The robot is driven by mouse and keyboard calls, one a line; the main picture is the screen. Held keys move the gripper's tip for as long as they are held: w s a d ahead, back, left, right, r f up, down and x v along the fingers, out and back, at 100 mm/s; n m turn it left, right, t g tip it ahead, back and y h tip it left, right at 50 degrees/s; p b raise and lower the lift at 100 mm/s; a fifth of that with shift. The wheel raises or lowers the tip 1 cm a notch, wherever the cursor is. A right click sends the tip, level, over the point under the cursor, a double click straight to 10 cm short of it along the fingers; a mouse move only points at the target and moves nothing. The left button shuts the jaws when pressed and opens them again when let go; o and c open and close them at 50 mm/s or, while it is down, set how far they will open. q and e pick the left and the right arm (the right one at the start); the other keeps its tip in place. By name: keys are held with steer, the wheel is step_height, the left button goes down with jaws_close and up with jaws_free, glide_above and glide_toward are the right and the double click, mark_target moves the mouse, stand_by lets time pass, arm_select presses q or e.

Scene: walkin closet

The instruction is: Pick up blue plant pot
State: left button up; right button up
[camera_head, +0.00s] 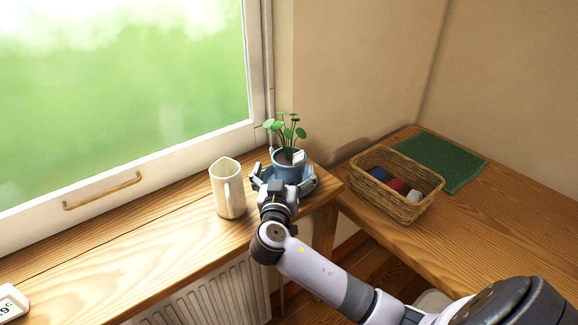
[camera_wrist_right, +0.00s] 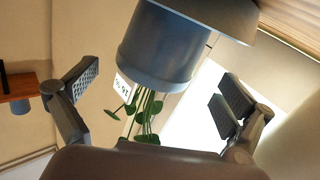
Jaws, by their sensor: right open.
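The blue plant pot (camera_head: 288,168) stands on the wooden window sill and holds a green leafy plant (camera_head: 287,131). A small white tag (camera_head: 299,156) shows at its rim. My right gripper (camera_head: 284,180) is open, with one finger on each side of the pot. In the right wrist view the pot (camera_wrist_right: 160,52) appears upside down, with a wider saucer-like base (camera_wrist_right: 225,14) and leaves hanging below it. Gaps show between the pot and both fingers of the right gripper (camera_wrist_right: 157,90). My left gripper is not in view.
A cream pitcher (camera_head: 228,189) stands close to the left of my right gripper. A wicker basket (camera_head: 405,207) with several balls and a green mat (camera_head: 440,162) lie on the right-hand wooden surface. The window (camera_head: 120,90) is behind. A white display device (camera_head: 12,303) sits at lower left.

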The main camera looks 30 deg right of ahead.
mark_target(291, 149)
steer(key=p+x, duration=0.1)
steer(key=x, duration=0.3)
steer(key=shift+d, duration=0.35)
steer(key=shift+r, duration=0.15)
steer(key=c, duration=1.8)
